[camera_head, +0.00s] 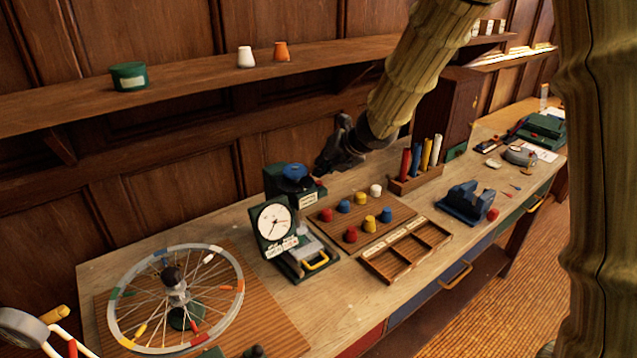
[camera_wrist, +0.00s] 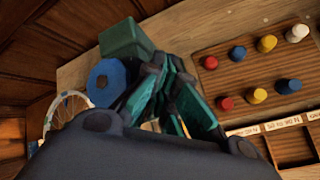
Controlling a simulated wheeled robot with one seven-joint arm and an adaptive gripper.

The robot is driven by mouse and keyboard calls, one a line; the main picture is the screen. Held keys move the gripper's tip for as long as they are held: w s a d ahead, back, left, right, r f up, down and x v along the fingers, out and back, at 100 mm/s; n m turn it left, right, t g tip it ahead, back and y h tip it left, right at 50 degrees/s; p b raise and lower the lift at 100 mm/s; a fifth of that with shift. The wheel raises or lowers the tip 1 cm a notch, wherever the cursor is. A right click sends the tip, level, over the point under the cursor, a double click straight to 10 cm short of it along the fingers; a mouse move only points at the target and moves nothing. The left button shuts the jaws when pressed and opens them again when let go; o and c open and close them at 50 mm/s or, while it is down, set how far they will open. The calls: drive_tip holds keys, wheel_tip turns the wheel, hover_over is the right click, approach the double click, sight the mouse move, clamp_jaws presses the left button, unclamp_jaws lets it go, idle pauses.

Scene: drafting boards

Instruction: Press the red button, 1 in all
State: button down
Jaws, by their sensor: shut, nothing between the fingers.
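I cannot tell for certain which thing is the red button. Two small red round-topped pieces, one at the back left (camera_head: 326,215) and one at the front (camera_head: 351,234), stand on a wooden board (camera_head: 385,208) among blue, yellow and white ones. They also show in the wrist view, at the back (camera_wrist: 211,62) and front (camera_wrist: 226,102). Another small red knob (camera_head: 492,214) sits beside a blue device (camera_head: 465,200). My gripper (camera_head: 325,165) is shut and empty, above the bench behind the board, near the dial device. It touches no red piece that I can see.
A pen holder (camera_head: 416,180) is behind right, an empty compartment tray (camera_head: 405,252) in front. A spoked wheel (camera_head: 177,292) lies at left. A shelf (camera_head: 190,80) runs above.

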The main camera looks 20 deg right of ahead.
drive_tip(key=shift+f, duration=0.15)
idle(0.3)
drive_tip(key=shift+f+b, duration=0.3)
drive_tip(key=shift+b, duration=0.1)
drive_tip(key=shift+f, duration=0.1)
drive_tip(key=shift+s+a+f+b, duration=0.1)
drive_tip(key=shift+s+f+b, duration=0.35)
drive_tip(key=shift+f+b, duration=0.35)
idle(1.2)
drive_tip(key=shift+r, duration=0.15)
drive_tip(key=shift+w+a+r+p, duration=0.15)
drive_tip(key=shift+w+r+p, duration=0.1)
drive_tip(key=shift+p, duration=0.35)
drive_tip(key=shift+r, duration=0.1)
